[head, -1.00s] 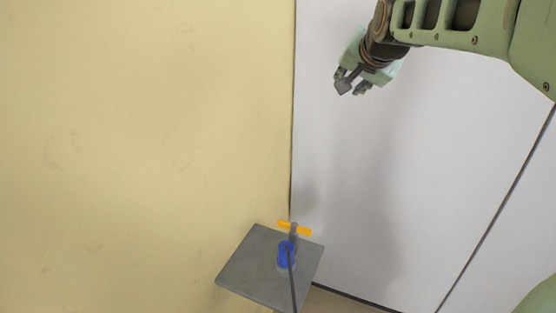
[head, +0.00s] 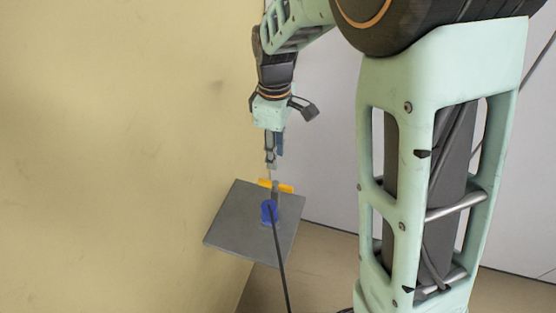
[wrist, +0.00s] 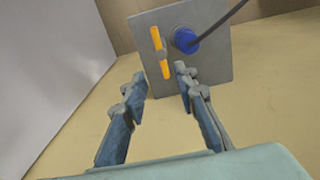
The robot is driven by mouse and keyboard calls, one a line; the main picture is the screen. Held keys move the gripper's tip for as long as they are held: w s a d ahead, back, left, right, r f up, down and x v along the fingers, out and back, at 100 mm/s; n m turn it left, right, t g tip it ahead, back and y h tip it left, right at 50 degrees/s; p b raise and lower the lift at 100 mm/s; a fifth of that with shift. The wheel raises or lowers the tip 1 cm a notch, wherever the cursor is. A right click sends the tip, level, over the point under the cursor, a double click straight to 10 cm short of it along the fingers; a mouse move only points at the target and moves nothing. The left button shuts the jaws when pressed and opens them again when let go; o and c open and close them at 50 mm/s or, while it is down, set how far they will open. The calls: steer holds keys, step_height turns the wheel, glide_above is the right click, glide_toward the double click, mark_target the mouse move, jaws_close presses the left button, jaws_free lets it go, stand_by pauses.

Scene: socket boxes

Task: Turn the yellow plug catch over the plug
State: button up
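The yellow plug catch (head: 286,188) is a short bar on a grey post on the grey socket plate. In the wrist view the catch (wrist: 156,39) lies beside the blue plug (wrist: 185,39), not across it. The blue plug (head: 268,210) sits in the plate with a dark cable leading away from it. My gripper (head: 271,165) is just above the catch in the head view, partly in front of its surroundings. In the wrist view my gripper (wrist: 160,78) is open and empty, its fingers apart, with the catch ahead between and beyond the fingertips.
The grey socket plate (head: 235,225) stands against the yellow wall (head: 120,150). The dark cable (head: 280,265) runs down from the plug. A pale wall (head: 325,150) is behind, and the floor (head: 320,260) is clear to the right.

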mark_target(275, 183)
step_height(275, 183, down, 11)
steer(key=shift+s+r, duration=0.1)
steer(key=shift+r, duration=0.05)
stand_by(0.4)
jaws_close()
